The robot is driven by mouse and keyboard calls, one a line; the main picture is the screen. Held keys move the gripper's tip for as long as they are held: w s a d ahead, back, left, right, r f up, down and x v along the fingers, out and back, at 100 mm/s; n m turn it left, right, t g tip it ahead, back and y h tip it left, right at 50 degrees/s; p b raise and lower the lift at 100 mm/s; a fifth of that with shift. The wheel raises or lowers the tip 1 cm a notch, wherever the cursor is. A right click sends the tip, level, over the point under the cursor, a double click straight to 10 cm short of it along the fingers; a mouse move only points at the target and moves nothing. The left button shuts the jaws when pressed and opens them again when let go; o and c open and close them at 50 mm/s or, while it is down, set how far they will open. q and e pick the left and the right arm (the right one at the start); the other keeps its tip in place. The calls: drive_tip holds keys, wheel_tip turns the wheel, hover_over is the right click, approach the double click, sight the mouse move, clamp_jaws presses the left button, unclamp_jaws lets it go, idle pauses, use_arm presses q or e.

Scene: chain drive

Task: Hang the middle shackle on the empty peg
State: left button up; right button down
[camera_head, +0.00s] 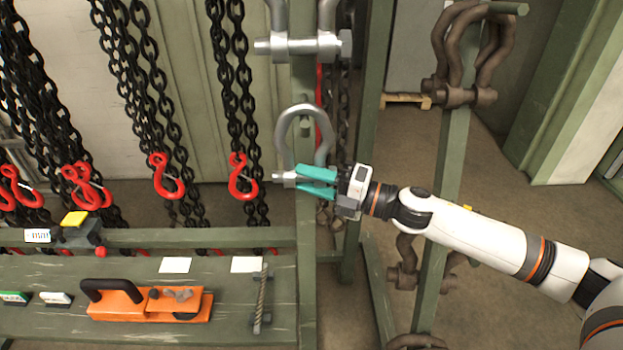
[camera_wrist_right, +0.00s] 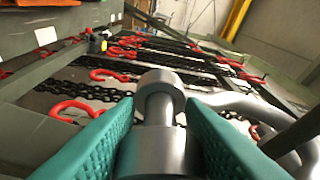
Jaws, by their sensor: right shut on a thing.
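The middle shackle is a grey steel bow (camera_head: 303,112) in front of the green post (camera_head: 307,240), its bow upward. My right gripper (camera_head: 316,182) has teal fingers shut on the shackle's lower end by the pin, coming from the right. In the right wrist view the shackle's grey pin end (camera_wrist_right: 160,105) sits between both fingers, with the bow curving off to the right. A short green peg end (camera_head: 305,126) shows inside the bow. I cannot tell whether the bow rests on it. My left gripper is not in view.
Another grey shackle (camera_head: 300,46) hangs above on the same post. Rusty brown shackles (camera_head: 462,96) hang on the right post. Black chains with red hooks (camera_head: 243,180) hang at left. An orange tool (camera_head: 150,302) lies on the green shelf (camera_head: 40,330).

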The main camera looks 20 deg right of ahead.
drive_tip(key=shift+r, duration=0.15)
drive_tip(key=c, duration=0.9)
unclamp_jaws()
drive_tip(key=shift+o, duration=0.2)
drive_tip(key=shift+s+f, duration=0.1)
drive_tip(key=shift+f, duration=0.15)
drive_tip(key=shift+s+d+f+b, duration=0.15)
drive_tip(key=shift+s+d+b, duration=0.05)
drive_tip(key=shift+d+b, duration=0.2)
drive_tip(key=b+v, duration=0.5)
drive_tip(key=v, duration=0.6)
drive_tip(key=shift+r, duration=0.3)
drive_tip(key=shift+f, duration=0.1)
